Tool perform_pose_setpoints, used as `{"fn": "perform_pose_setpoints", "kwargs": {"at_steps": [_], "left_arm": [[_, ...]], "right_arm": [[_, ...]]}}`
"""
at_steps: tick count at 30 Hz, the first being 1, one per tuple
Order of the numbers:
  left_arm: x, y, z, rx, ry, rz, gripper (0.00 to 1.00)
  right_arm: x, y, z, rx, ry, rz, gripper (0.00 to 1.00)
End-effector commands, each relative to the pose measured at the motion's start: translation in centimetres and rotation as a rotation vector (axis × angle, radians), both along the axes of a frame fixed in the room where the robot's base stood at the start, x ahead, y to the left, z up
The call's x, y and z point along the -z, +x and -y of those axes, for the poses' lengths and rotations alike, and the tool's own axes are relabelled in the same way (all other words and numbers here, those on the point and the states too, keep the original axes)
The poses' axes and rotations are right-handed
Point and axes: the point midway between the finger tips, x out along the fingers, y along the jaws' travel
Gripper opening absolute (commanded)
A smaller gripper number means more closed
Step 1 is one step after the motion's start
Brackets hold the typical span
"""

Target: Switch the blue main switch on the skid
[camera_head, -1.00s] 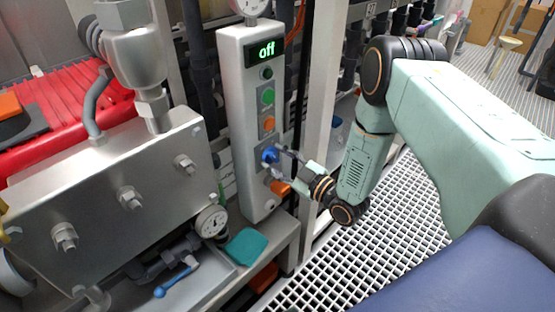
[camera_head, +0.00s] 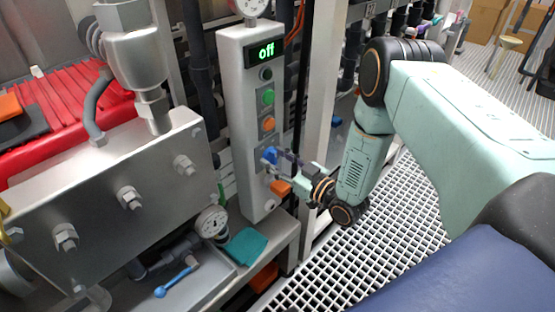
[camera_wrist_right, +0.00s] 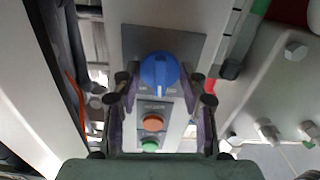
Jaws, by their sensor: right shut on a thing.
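The blue main switch (camera_head: 270,154) is a rotary knob low on the grey control panel (camera_head: 235,120). The green display (camera_head: 266,51) at the panel's top reads "off". My right gripper (camera_head: 276,157) reaches the panel from the right, with its fingers at the knob. In the right wrist view the blue switch (camera_wrist_right: 160,72) sits between the two purple fingers of my right gripper (camera_wrist_right: 161,88), which is shut on it. The labels beside the knob are too small to read. My left gripper is not in view.
Green (camera_head: 267,97) and orange (camera_head: 267,123) buttons sit above the switch. A white post (camera_head: 322,90) stands right of the panel. Grating floor (camera_head: 365,255) lies at the right.

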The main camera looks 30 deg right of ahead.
Motion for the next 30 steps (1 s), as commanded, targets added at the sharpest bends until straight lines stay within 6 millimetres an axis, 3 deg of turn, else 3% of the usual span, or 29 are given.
{"fn": "perform_pose_setpoints", "kwargs": {"at_steps": [15, 30], "left_arm": [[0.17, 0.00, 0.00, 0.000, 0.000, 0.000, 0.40], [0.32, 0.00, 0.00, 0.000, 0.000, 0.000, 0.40]], "right_arm": [[-0.12, 0.05, -0.01, 0.000, 0.417, -0.141, 0.11], [-0.15, 0.07, 0.04, 0.000, 0.591, -0.202, 0.11]]}}
